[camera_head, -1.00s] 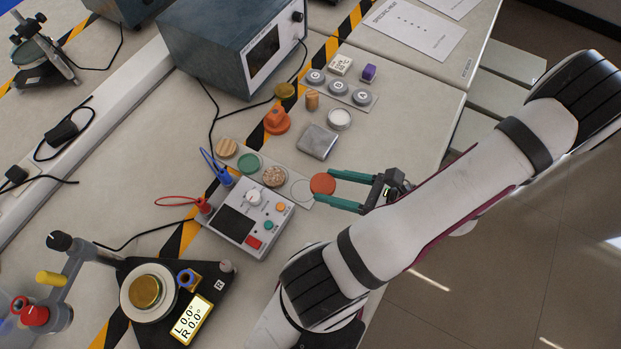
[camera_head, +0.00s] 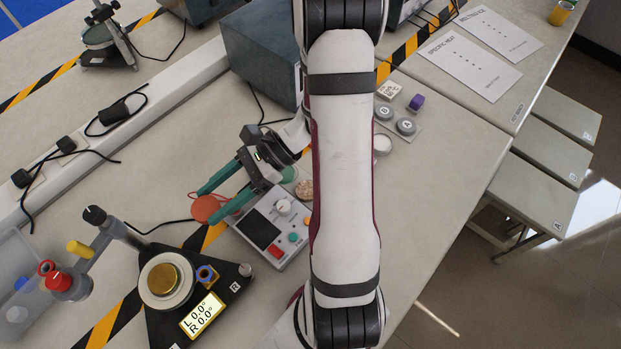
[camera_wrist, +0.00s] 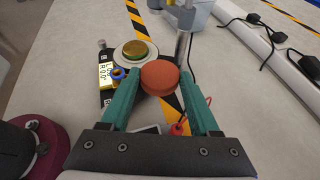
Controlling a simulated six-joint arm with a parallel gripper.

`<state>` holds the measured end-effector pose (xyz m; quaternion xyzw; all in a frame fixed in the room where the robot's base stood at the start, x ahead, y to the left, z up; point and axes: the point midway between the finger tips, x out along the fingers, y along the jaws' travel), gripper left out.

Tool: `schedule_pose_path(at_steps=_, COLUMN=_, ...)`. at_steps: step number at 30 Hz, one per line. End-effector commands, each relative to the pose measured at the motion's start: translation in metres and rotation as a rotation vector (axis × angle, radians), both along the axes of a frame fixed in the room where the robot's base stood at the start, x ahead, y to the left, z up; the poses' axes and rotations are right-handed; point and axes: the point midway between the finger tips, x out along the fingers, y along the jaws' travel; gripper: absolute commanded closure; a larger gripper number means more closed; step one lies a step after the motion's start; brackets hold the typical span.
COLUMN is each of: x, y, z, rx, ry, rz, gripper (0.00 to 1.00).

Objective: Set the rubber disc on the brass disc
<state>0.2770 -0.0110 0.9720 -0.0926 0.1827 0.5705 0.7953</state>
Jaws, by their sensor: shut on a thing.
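The orange-red rubber disc (camera_head: 206,209) is held between the teal fingertips of my gripper (camera_head: 216,203), above the bench. In the wrist view the rubber disc (camera_wrist: 160,76) sits between both fingertips (camera_wrist: 158,84). The brass disc (camera_head: 164,279) lies on a white round plate (camera_head: 150,298) of a black triangular stand at lower left. In the wrist view the brass disc (camera_wrist: 135,49) is beyond the rubber disc, apart from it. My gripper is up and to the right of the brass disc in the head view.
The stand carries a lit display (camera_head: 201,315) and a blue ring (camera_head: 206,274). A grey meter box (camera_head: 265,231) is near my gripper. A clear bin (camera_head: 22,285) stands far left.

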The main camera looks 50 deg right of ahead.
Motion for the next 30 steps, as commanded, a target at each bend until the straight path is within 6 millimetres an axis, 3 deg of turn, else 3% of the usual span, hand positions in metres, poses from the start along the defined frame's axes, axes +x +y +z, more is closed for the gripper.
schedule_pose_path(at_steps=1, x=0.005, y=0.030, z=0.003, rx=0.001, ry=-0.002, rz=0.091, gripper=0.92)
schedule_pose_path(at_steps=3, x=0.006, y=0.067, z=0.008, rx=0.004, ry=-0.005, rz=0.199, gripper=0.92)
schedule_pose_path(at_steps=6, x=0.003, y=0.107, z=0.012, rx=0.009, ry=-0.006, rz=0.309, gripper=0.92)
schedule_pose_path(at_steps=9, x=-0.002, y=0.129, z=0.015, rx=0.011, ry=-0.006, rz=0.372, gripper=0.92)
schedule_pose_path(at_steps=13, x=-0.004, y=0.139, z=0.011, rx=0.014, ry=-0.004, rz=0.398, gripper=0.92)
schedule_pose_path(at_steps=23, x=-0.004, y=0.138, z=-0.026, rx=0.015, ry=-0.005, rz=0.396, gripper=0.92)
schedule_pose_path(at_steps=30, x=-0.004, y=0.138, z=-0.033, rx=0.013, ry=-0.006, rz=0.396, gripper=0.92)
